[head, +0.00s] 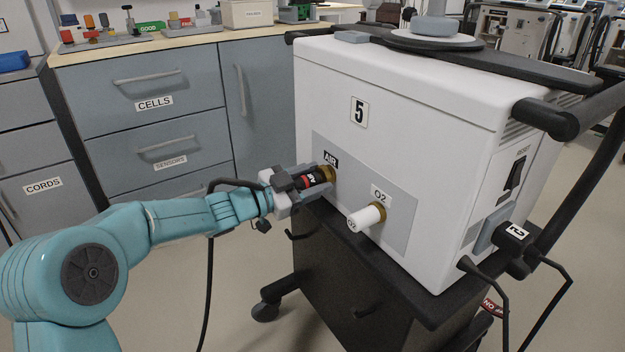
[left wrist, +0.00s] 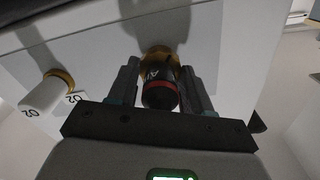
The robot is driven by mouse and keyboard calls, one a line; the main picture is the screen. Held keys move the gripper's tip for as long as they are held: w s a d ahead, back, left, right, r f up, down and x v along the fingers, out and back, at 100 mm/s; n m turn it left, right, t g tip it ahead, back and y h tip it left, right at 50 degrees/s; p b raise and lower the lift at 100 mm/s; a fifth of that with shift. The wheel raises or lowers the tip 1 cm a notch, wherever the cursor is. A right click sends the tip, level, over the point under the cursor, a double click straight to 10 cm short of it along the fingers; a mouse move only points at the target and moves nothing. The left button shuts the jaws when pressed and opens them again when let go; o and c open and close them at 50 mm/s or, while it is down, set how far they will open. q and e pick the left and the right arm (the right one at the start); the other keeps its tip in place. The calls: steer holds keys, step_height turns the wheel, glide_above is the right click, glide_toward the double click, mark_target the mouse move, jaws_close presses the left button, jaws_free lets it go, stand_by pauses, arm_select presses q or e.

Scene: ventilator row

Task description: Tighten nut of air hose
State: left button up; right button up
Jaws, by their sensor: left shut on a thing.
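The air hose nut (head: 311,179) is black with a red band and sits at the brass AIR port (head: 327,173) on the grey panel of the white ventilator (head: 400,110). My left gripper (head: 306,180) is shut on the nut, coming in from the left. In the left wrist view the nut (left wrist: 160,88) lies between the two fingers, in line with the brass port (left wrist: 160,58) behind it. The fingers hide part of the nut, so I cannot tell how tightly it is seated. My right gripper is not in view.
A white O2 fitting (head: 366,218) sticks out to the right of the AIR port. A black hose (head: 210,270) hangs beside my left wrist. A black cart (head: 345,280) carries the ventilator. Grey drawers (head: 150,90) stand behind, with open floor between.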

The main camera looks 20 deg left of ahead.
arm_select(q)
steer(key=shift+m, duration=0.6)
steer(key=o, duration=1.1)
steer(key=shift+c, duration=0.2)
steer(key=shift+s, duration=0.1)
steer(key=p+v, duration=0.1)
steer(key=v, duration=1.5)
steer(key=shift+p, duration=0.35)
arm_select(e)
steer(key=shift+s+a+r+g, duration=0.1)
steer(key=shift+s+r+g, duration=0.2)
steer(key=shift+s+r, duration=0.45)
arm_select(q)
steer(key=shift+a, duration=0.1)
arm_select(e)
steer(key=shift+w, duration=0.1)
